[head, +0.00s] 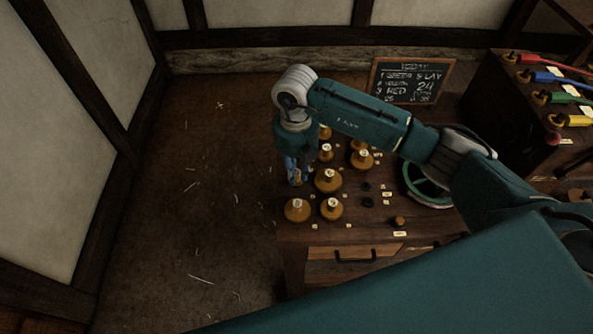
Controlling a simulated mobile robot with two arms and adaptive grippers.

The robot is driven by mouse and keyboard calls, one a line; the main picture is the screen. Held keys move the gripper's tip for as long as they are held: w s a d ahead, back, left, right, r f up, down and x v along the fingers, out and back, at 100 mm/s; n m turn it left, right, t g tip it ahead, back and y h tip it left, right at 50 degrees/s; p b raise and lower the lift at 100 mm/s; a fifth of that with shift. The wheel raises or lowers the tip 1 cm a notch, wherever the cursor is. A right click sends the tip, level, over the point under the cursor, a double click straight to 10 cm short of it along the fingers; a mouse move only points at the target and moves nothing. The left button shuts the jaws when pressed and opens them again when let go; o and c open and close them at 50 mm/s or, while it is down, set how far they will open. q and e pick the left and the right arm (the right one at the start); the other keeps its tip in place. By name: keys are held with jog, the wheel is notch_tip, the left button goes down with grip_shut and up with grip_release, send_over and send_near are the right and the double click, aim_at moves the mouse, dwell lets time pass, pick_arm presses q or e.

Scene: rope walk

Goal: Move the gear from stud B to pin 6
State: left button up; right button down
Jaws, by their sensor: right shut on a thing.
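My right gripper (296,180) points down over the left edge of the wooden table and is shut on a small brass-brown thing, which I take to be the gear. The fingers hide most of it, and I cannot tell whether it touches anything below. Several brass-brown round pieces with pale tops stand on the table, among them one at the front left (297,211), one beside it (331,209) and one behind them (328,181). The labels are too small to read, so I cannot tell stud B or pin 6. My left gripper is not in view.
A green-rimmed round tray (411,186) sits at the table's right, partly under my right arm. Small dark studs (367,202) and a small brass knob (398,221) are nearby. A chalkboard (410,80) stands behind. Coloured handles lie on a bench at right.

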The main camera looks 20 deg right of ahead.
jog(key=shift+f, duration=0.1)
jog(key=c, duration=1.5)
grip_release()
jog(key=shift+c, duration=0.2)
jog(key=shift+r+p, duration=2.7)
jog(key=shift+r, duration=1.35)
jog(key=shift+f, duration=0.1)
